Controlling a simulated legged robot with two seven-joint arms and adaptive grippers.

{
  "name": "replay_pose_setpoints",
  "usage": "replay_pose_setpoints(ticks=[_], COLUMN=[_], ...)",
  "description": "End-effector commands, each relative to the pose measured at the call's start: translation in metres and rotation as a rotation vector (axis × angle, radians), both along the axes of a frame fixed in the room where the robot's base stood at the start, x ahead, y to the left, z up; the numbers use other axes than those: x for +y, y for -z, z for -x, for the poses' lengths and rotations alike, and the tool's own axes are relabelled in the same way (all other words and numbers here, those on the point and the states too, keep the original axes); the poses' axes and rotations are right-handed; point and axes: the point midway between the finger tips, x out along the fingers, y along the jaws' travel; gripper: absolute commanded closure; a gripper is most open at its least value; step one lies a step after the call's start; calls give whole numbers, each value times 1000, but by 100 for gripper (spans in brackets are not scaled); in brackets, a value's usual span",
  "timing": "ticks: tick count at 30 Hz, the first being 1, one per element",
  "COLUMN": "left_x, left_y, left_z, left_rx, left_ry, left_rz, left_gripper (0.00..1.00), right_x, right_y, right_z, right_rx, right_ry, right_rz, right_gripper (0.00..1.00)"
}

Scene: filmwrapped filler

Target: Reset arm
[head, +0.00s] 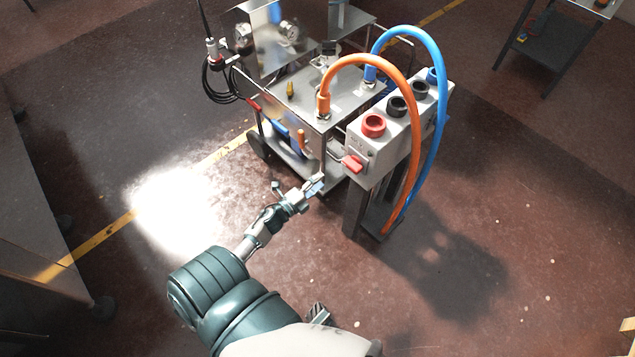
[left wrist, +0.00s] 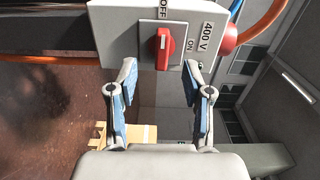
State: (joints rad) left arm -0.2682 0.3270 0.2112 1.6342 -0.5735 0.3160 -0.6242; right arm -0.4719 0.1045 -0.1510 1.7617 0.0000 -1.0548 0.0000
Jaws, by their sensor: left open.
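The grey-white control box (head: 359,138) stands on a dark post right of the cart, with red, black and blue round sockets on its sloped top. A red rotary switch (head: 352,164) sits on its near face. In the left wrist view, the red switch (left wrist: 163,48) has its handle upright, in line with the OFF label; ON and 400 V are printed to its right. My left gripper (head: 299,196) is open and empty in front of the box. In the left wrist view, its fingers (left wrist: 160,80) are spread below and either side of the switch, apart from the handle.
A metal cart (head: 300,100) stands behind and left of the box. An orange hose (head: 415,110) and a blue hose (head: 440,100) arch from it over the box, hanging down on the right. A dark table (head: 550,42) is far right.

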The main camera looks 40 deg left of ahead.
Motion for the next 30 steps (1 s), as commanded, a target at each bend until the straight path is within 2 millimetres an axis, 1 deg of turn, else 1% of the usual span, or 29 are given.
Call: replay_pose_setpoints(ticks=[13,15,17,18,20,21,23,24,26,27,29,30], left_x=[0,-1,-3,-4,-10,-16,-29,-41,-61,-75,-98,-113], left_y=[0,6,21,37,69,94,135,161,196,217,243,257], left_z=[0,1,5,10,22,33,57,75,106,128,161,183], left_rx=[1,19,65,113,211,288,416,503,632,715,833,906], left_ry=[0,-13,-47,-84,-156,-216,-314,-383,-485,-553,-650,-711], left_rz=[2,26,86,147,270,361,502,592,713,782,874,922], left_gripper=[50,50,50,50,50,50,50,50,50,50,50,50], right_x=[0,0,0,0,-1,-1,-2,-2,-3,-3,-3,-3], right_y=[0,-1,-2,0,10,15,20,24,29,33,37,40], right_z=[0,-1,-1,-1,5,7,10,12,15,17,20,22], right_rx=[0,-2,-6,-5,6,9,11,12,14,16,17,18], right_ry=[0,0,0,-1,-1,-2,-2,-3,-4,-4,-5,-5], right_rz=[0,0,-1,-1,1,1,1,2,2,3,3,3], right_gripper=[60,60,60,60,60,60,60,60,60,60,60,60])
